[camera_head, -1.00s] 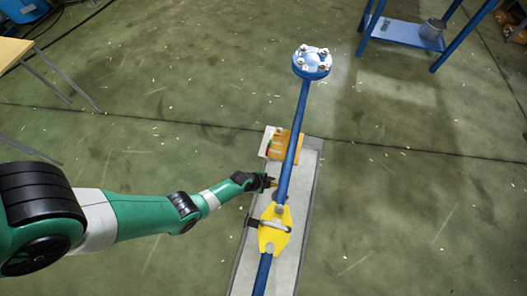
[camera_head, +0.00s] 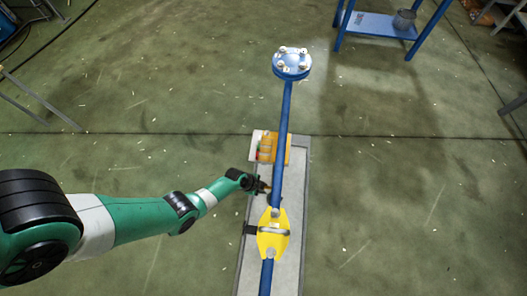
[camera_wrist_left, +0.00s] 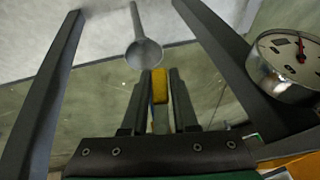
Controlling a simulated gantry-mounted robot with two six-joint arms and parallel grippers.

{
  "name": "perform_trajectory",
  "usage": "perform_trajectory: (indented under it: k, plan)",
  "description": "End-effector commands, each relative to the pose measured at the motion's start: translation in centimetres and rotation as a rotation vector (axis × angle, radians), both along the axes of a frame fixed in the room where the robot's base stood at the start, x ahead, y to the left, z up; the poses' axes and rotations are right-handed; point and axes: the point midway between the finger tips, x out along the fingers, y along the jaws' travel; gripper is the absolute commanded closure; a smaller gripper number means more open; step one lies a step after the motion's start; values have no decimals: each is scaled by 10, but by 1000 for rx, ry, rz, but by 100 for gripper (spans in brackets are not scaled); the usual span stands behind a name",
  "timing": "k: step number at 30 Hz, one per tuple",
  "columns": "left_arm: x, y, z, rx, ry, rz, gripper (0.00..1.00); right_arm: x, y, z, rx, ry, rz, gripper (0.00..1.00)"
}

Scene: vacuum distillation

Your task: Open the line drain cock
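The blue pipe (camera_head: 280,150) stands in the middle of the head view, with a bolted flange on its top and a yellow plate (camera_head: 274,232) lower down. My left gripper (camera_head: 265,188) is close to the pipe's left side. In the left wrist view its two dark fingers (camera_wrist_left: 160,88) have a narrow yellow piece (camera_wrist_left: 159,86), perhaps the cock's lever, between their tips. I cannot tell whether they touch it. A grey metal stem with a cupped end (camera_wrist_left: 143,52) is just beyond. The cock's body is not clearly seen. My right gripper is not in view.
A round dial gauge (camera_wrist_left: 290,58) is close on the right in the left wrist view. A yellow-orange object (camera_head: 267,148) sits behind the gripper near the pipe. Open floor surrounds the pale slab.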

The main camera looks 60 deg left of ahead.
Motion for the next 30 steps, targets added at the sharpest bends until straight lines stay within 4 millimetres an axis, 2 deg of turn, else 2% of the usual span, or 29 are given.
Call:
perform_trajectory:
  k: [11,14,21,24,30]
  plan:
    - [-1,0,5,1,1,-1,65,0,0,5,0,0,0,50]
    - [-6,1,19,2,0,0,65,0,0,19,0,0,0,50]
    - [-29,7,74,1,0,1,65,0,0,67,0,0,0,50]
    - [-38,8,91,1,0,1,65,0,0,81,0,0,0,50]
    - [-47,11,106,2,0,0,65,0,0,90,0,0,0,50]
